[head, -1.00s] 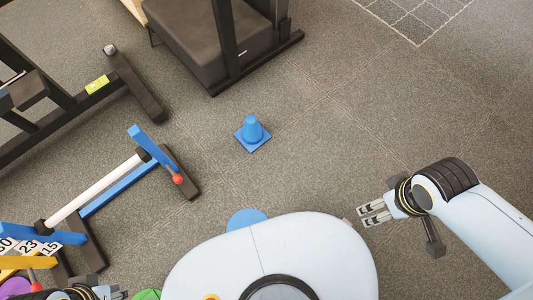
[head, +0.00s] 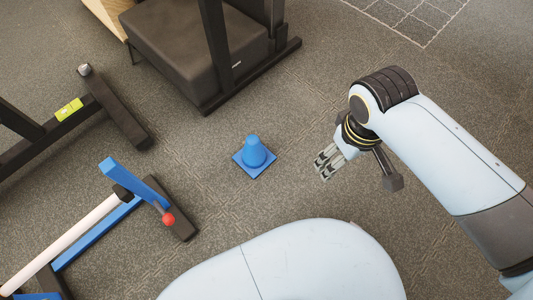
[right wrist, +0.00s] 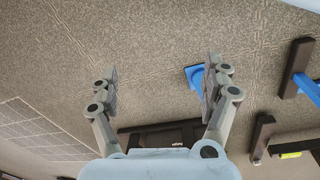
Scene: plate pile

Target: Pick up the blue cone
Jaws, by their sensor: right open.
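The blue cone (head: 254,152) stands upright on its square base on the grey floor, near the middle of the head view. My right gripper (head: 323,166) is open and empty, to the right of the cone and apart from it. In the right wrist view the open fingers of my right gripper (right wrist: 160,80) have nothing between them. The cone's blue base (right wrist: 193,75) shows there just left of the right-hand finger, which hides much of the cone. My left gripper is not in view.
A rack with a blue and white bar and red knob (head: 168,218) stands at the left. A black padded bench (head: 180,55) with uprights stands behind the cone. A black frame foot (head: 115,110) lies at the far left. Floor between cone and right gripper is clear.

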